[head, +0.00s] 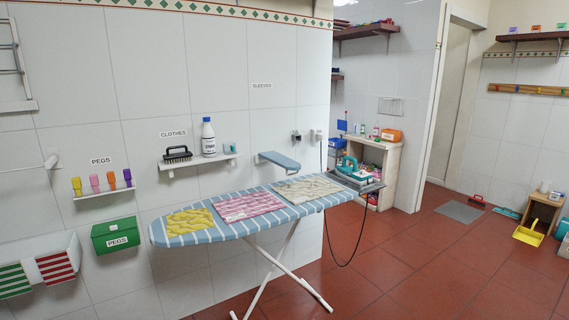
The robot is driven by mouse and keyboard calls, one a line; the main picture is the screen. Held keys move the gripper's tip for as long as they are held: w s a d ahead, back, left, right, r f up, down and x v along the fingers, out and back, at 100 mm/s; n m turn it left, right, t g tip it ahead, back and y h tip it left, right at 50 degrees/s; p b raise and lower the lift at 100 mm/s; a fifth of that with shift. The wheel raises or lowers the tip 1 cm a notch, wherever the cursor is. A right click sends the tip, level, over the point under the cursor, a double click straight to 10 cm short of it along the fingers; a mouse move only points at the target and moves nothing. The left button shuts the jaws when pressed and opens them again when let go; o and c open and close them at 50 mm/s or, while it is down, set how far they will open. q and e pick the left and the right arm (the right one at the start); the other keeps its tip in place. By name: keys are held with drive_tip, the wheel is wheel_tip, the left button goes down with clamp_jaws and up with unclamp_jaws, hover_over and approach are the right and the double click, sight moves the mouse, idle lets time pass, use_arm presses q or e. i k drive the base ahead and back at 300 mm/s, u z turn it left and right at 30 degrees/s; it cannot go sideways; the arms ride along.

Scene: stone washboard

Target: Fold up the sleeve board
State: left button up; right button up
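The sleeve board (281,160) is a small, narrow light-blue board. It sticks out from the tiled wall below the "SLEEVES" label (262,86), roughly level, with a pale support under its left end. It is just behind and above the ironing board (285,211). Its hinge or mount cannot be made out clearly. Neither of my grippers shows in the head view.
The striped ironing board on white legs stands in front, bearing folded yellow, pink and beige cloths and a teal iron (350,166) with a hanging cord. A shelf (197,161) holds a brush and a white bottle.

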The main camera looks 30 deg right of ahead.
sight(276, 158)
drive_tip(key=z, duration=1.05)
